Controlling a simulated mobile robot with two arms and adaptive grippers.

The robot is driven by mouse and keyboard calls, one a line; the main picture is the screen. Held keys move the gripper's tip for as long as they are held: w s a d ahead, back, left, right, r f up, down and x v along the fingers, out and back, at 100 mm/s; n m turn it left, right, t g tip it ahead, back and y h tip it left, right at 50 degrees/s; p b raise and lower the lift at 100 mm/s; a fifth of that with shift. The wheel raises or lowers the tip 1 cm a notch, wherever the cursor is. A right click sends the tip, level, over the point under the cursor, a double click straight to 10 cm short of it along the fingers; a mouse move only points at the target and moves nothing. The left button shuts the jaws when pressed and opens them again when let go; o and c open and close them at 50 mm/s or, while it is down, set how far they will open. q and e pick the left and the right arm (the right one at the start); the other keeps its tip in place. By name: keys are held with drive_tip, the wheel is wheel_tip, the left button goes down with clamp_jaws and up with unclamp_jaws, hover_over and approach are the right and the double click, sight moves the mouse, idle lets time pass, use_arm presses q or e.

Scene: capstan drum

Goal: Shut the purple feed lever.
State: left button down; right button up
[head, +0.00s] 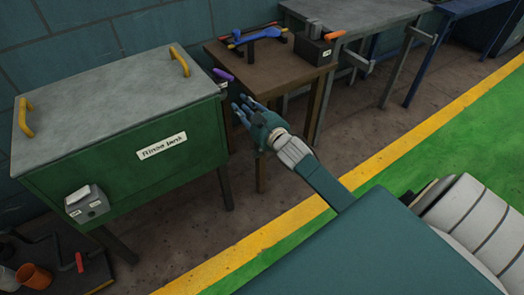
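The purple feed lever (223,74) is a short purple handle on a small grey labelled fitting (222,87). It is at the right end of the green tank, by the brown table's near left corner. My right gripper (240,105) is just below and right of the lever, with its blue-grey fingers pointing up and left. The fingers look spread apart with nothing between them. The gripper appears apart from the lever, though the exact depth gap is hard to judge. My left gripper is not in view.
The green rinse tank (130,170) has a grey lid with yellow handles (179,62) and a grey box (87,204) on its front. The brown table (262,75) holds a blue tool (259,37) and an orange-handled box (312,48). Floor right of my gripper is open.

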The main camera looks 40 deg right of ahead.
drive_tip(key=s+a+f+g+p, duration=0.1)
drive_tip(key=s+f+g+p, duration=0.2)
drive_tip(key=f, duration=0.6)
drive_tip(key=s+a+f+g+p, duration=0.1)
drive_tip(key=s+f+g+p, duration=0.2)
drive_tip(key=s+f+p, duration=0.4)
drive_tip(key=shift+s+f, duration=1.3)
drive_tip(key=shift+s, duration=0.25)
